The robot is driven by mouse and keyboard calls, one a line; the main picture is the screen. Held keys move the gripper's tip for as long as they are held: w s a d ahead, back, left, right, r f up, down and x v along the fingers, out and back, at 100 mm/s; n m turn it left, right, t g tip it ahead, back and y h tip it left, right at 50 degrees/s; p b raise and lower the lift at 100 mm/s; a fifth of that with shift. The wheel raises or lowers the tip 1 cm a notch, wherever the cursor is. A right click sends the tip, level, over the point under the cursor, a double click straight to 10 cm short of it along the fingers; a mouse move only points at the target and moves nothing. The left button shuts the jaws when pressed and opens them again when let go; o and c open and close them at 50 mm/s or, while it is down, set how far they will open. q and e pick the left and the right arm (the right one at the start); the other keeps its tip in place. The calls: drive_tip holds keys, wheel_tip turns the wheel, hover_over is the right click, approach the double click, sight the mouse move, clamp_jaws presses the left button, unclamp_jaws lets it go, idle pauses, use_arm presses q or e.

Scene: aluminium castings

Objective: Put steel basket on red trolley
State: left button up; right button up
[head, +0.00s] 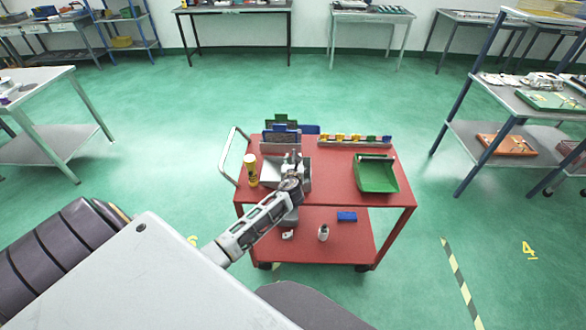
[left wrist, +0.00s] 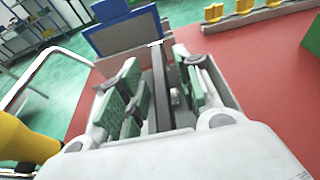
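The red trolley (head: 335,190) stands in front of me. A grey open-topped container, seemingly the steel basket (head: 305,182), sits on its top shelf, left of the middle. My left gripper (head: 292,160) reaches down over this basket and hides part of it. In the left wrist view, the basket's grey wall (left wrist: 221,80) shows around my fingers. The left gripper (left wrist: 162,90) is open there, its green-padded fingers apart. A dark grey bar (left wrist: 160,85) of the basket runs between them, with gaps visible. My right gripper is not in view.
A yellow bottle (head: 251,170) stands left of the basket, a green bin (head: 376,174) to the right. Blue and green panels (head: 282,130) and a coloured row of small holders (head: 354,139) line the back. A blue block (head: 347,216) and white bottle (head: 323,233) are below.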

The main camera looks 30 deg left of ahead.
use_arm(q)
drive_tip(key=v, duration=1.2)
idle(0.3)
idle(0.8)
drive_tip(key=d+f+n+h, duration=0.6)
drive_tip(key=d+f+n, duration=0.3)
drive_tip(key=d+n, duration=0.15)
drive_tip(key=s+f+n+g+h, duration=0.1)
drive_tip(key=s+f+n+g, duration=0.35)
drive_tip(key=f, duration=1.25)
drive_tip(key=s+f+n+g, duration=0.3)
drive_tip(key=s+f+n, duration=0.3)
drive_tip(key=s+f, duration=1.3)
drive_tip(key=s+f+n+g, duration=0.2)
drive_tip(key=s+f, duration=0.3)
drive_tip(key=s, duration=0.7)
drive_tip(key=s+a+f+n+g, duration=0.1)
drive_tip(key=s+f+n, duration=0.3)
drive_tip(key=s, duration=0.8)
drive_tip(key=shift+s+f+g+h, duration=0.3)
drive_tip(key=shift+f+g+h, duration=0.15)
drive_tip(key=shift+f, duration=0.1)
